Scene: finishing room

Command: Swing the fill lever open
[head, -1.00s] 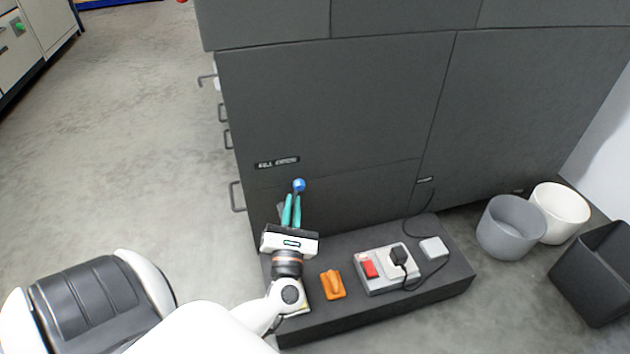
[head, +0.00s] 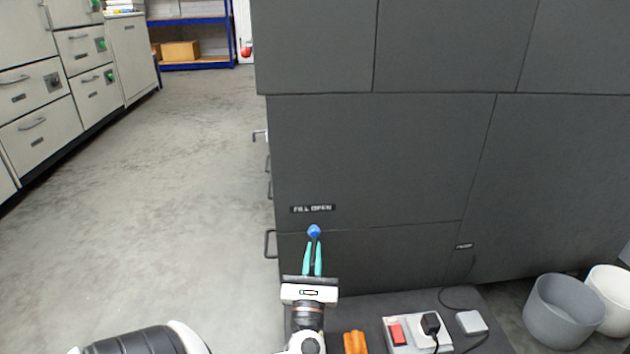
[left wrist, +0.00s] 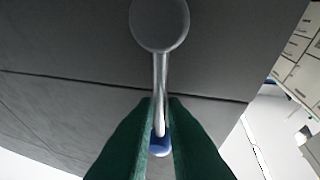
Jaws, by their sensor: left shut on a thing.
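The fill lever shows in the left wrist view as a round grey hub (left wrist: 160,22) with a thin metal rod (left wrist: 160,80) and a blue knob (left wrist: 160,146) at its end. In the head view the blue knob (head: 314,231) is in front of the dark cabinet, just below a "FILL OPEN" label (head: 312,209). My left gripper (head: 313,246) is at the knob, its green fingers (left wrist: 161,112) shut on the lever, on either side of the rod and knob. The hub and rod are not clear in the head view. My right gripper is not in view.
A low dark plinth (head: 380,306) at the cabinet's foot holds an orange block (head: 355,342), a power strip (head: 415,343) with a plug, and a small white box (head: 471,322). Grey (head: 562,315) and white bins stand at the right. The floor (head: 190,190) at left is clear.

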